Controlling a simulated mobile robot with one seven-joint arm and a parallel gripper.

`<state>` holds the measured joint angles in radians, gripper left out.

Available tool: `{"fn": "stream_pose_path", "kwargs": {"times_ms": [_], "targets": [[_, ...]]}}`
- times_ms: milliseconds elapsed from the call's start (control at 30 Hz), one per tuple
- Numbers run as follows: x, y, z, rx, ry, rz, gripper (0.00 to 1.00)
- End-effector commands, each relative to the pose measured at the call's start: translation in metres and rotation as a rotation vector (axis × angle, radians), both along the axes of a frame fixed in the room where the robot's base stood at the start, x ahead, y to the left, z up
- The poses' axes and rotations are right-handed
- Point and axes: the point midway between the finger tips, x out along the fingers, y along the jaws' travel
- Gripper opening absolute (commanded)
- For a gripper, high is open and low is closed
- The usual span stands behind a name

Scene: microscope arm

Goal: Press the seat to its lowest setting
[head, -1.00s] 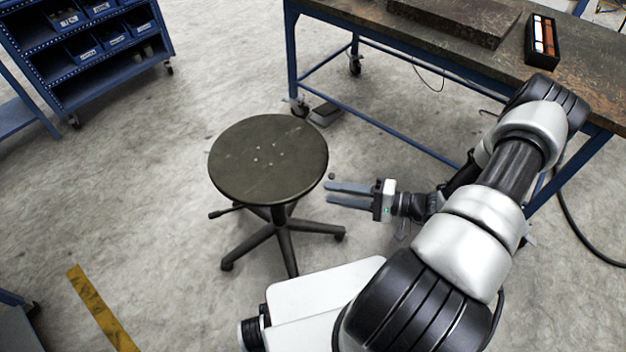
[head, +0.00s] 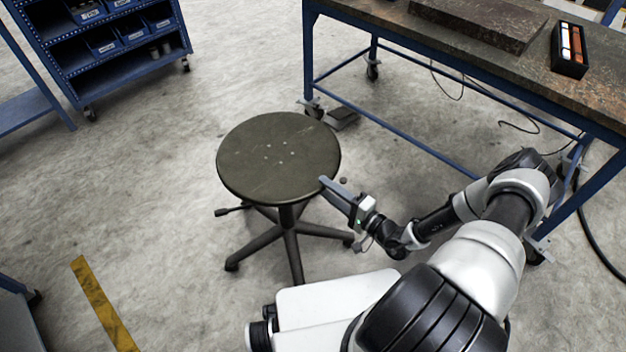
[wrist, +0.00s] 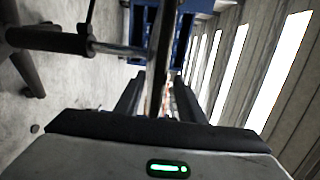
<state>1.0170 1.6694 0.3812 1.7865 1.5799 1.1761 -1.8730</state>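The stool's round dark seat (head: 278,155) is level above a five-star type base (head: 285,235). A lever (head: 230,209) sticks out to the left under it. My gripper (head: 331,188) is at the seat's right rim, turned so one finger is above the other; the lower finger is largely hidden. In the wrist view the fingers (wrist: 158,98) are apart, with the seat (wrist: 162,50) edge-on in the gap between them. Whether a finger touches the seat I cannot tell. The stool column (wrist: 50,40) shows at left there, with a shiny rod running to the seat.
A blue-framed workbench (head: 460,60) stands at the back right, with a small black box (head: 570,50) on top. A blue bin rack (head: 115,45) is at the back left. A yellow floor strip (head: 103,305) lies at front left. Floor around the stool's left is clear.

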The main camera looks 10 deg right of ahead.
Motion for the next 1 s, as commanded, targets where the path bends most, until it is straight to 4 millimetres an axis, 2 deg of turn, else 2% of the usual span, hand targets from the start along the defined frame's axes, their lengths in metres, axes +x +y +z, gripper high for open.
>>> {"fn": "stream_pose_path", "kwargs": {"times_ms": [100, 300, 733, 933, 1000], "targets": [[0.020, 0.015, -0.002, 0.000, 0.000, 0.002, 0.36], [0.042, 0.031, -0.001, 0.001, -0.001, 0.001, 0.36], [0.050, 0.036, 0.000, -0.001, 0.001, 0.000, 0.36], [0.050, 0.036, 0.000, -0.001, 0.001, 0.000, 0.02], [0.050, 0.036, 0.000, -0.001, 0.001, 0.000, 0.00]]}}
